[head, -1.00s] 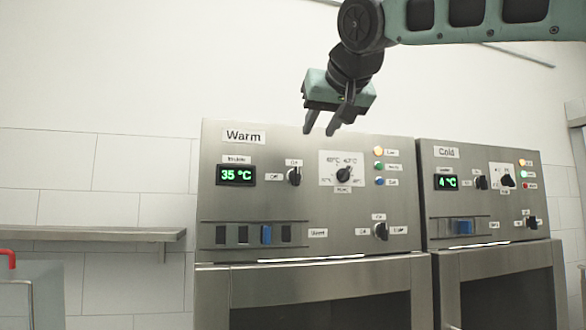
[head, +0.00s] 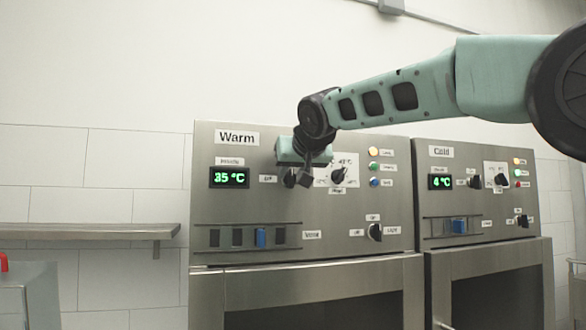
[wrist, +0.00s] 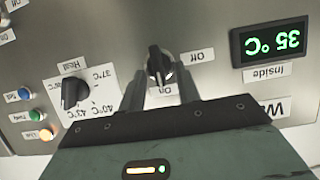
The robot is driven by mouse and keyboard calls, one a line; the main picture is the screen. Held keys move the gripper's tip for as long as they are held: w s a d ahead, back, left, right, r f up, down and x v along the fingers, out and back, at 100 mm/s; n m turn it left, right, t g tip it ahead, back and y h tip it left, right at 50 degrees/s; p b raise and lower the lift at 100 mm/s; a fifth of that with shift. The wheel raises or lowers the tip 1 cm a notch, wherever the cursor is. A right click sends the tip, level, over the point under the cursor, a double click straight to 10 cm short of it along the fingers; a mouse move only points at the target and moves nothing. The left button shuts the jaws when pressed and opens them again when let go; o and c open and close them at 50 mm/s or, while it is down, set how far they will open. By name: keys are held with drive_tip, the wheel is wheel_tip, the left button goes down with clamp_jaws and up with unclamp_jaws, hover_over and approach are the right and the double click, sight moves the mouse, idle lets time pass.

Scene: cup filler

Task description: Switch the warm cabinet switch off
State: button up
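The warm cabinet switch is a black rotary knob, seen in the wrist view (wrist: 157,66) and partly behind my gripper in the head view (head: 290,178). It sits right of the green 35 °C display (head: 229,177). It has an "Off" label (head: 268,179) on its left and an "On" label, readable in the wrist view (wrist: 169,90). The knob stands upright, in line with "On". My gripper (wrist: 159,70) is open at the panel, one finger on each side of the knob. Small gaps seem to show between fingers and knob; contact cannot be told.
The Heat dial (head: 338,176) is close to the right of my gripper, with indicator lights (head: 373,167) beyond. The Cold cabinet (head: 480,205) stands at right, a shelf (head: 90,231) at left.

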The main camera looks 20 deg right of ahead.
clamp_jaws()
idle(0.3)
drive_tip(key=n+b, duration=0.1)
drive_tip(key=h, duration=0.1)
drive_tip(key=n+h+b, duration=0.1)
drive_tip(key=shift+a+f+n+b, duration=0.25)
drive_tip(key=shift+a+n+b, duration=0.05)
drive_tip(key=shift+a, duration=0.1)
drive_tip(key=n+b, duration=0.1)
drive_tip(key=n+h, duration=0.1)
drive_tip(key=n+b, duration=0.1)
drive_tip(key=shift+a+f+t+h+b, duration=0.2)
drive_tip(key=shift+a+t+h+b, duration=0.1)
drive_tip(key=shift+h+b, duration=0.1)
drive_tip(key=n+h+b, duration=0.1)
drive_tip(key=n, duration=0.1)
drive_tip(key=n+t+h+b, duration=0.1)
drive_tip(key=n+b, duration=0.1)
drive_tip(key=shift+a+f+b, duration=0.2)
drive_tip(key=shift+f+b, duration=0.1)
drive_tip(key=shift+f, duration=0.1)
drive_tip(key=shift+f+n+t+h+b, duration=0.15)
drive_tip(key=shift+n+t+h+b, duration=0.45)
drive_tip(key=shift+n+b, duration=1.1)
drive_tip(key=shift+n, duration=0.4)
